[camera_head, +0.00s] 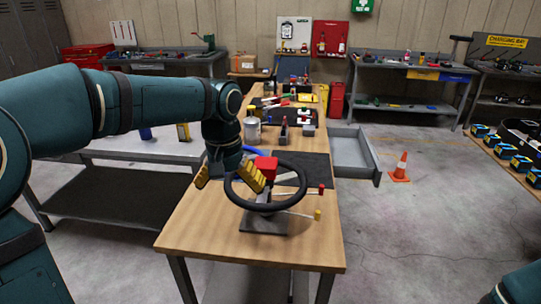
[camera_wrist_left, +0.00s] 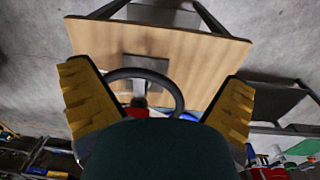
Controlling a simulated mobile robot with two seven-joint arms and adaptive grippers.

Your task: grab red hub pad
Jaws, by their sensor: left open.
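The red hub pad (camera_head: 266,167) is a small red block at the upper middle of a black steering wheel (camera_head: 289,204). The wheel is tilted on a stand with a dark base plate (camera_head: 263,222) at the table's near end. My left gripper (camera_head: 229,178) has yellow ridged fingers, spread open and empty, just left of the pad; its right finger overlaps the wheel's left rim in the picture. In the left wrist view, the wheel (camera_wrist_left: 150,76) and a bit of the red pad (camera_wrist_left: 135,112) show between the open fingers (camera_wrist_left: 160,104); my wrist hides the rest.
The wooden table (camera_head: 190,225) is bare at its near left corner. Two stalks with red (camera_head: 321,189) and yellow (camera_head: 317,214) tips stick out right of the wheel. Behind are a dark mat (camera_head: 312,168), a silver can (camera_head: 252,130) and tools. An open drawer (camera_head: 352,155) juts out right.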

